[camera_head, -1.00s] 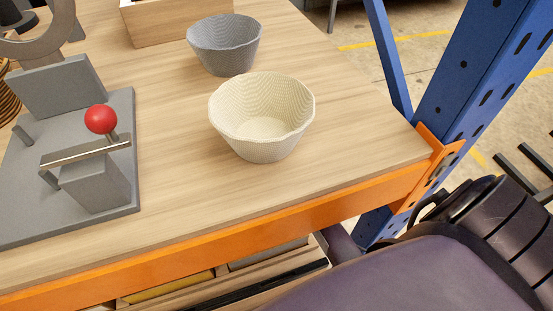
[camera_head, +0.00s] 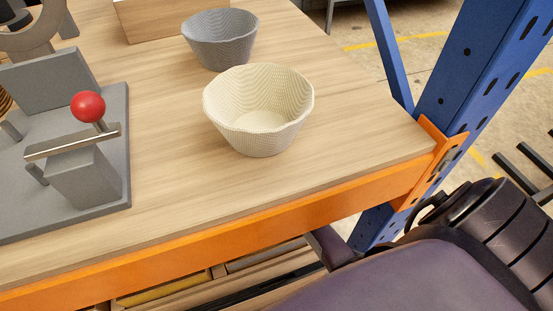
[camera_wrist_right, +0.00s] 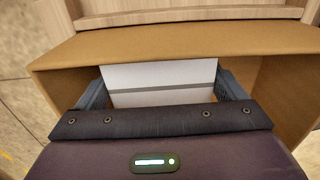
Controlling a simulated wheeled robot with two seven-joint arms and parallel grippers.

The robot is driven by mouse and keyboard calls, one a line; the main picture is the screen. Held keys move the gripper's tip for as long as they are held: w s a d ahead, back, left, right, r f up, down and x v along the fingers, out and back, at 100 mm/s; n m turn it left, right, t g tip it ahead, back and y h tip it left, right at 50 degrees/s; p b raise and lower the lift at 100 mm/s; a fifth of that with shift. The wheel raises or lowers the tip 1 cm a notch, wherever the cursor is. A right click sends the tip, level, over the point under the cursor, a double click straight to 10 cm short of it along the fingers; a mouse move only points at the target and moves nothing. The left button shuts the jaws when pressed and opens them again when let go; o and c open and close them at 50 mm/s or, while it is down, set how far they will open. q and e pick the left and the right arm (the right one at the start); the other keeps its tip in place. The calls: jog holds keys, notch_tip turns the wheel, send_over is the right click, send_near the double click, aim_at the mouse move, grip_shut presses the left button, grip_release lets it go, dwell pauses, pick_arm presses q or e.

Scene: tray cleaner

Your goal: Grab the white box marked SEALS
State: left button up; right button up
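A white box (camera_wrist_right: 158,75) with a grey stripe shows in the right wrist view. No lettering is readable on its visible face. It sits inside an open tan container (camera_wrist_right: 285,75). My right gripper (camera_wrist_right: 162,88) has one finger at each side of the white box. The fingers are spread about as wide as the box, and I cannot tell whether they press on it. In the head view my right arm covers the lower right, and the white box cannot be made out. My left gripper is not in view.
A wooden table with an orange front edge (camera_head: 240,230) stands above the storage level. On it are a cream bowl (camera_head: 258,110), a grey bowl (camera_head: 220,40) and a grey fixture with a red knob (camera_head: 88,107). A blue post (camera_head: 470,75) stands at the right.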

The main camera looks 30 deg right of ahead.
jog(key=c, duration=0.6)
jog(key=shift+r, duration=0.15)
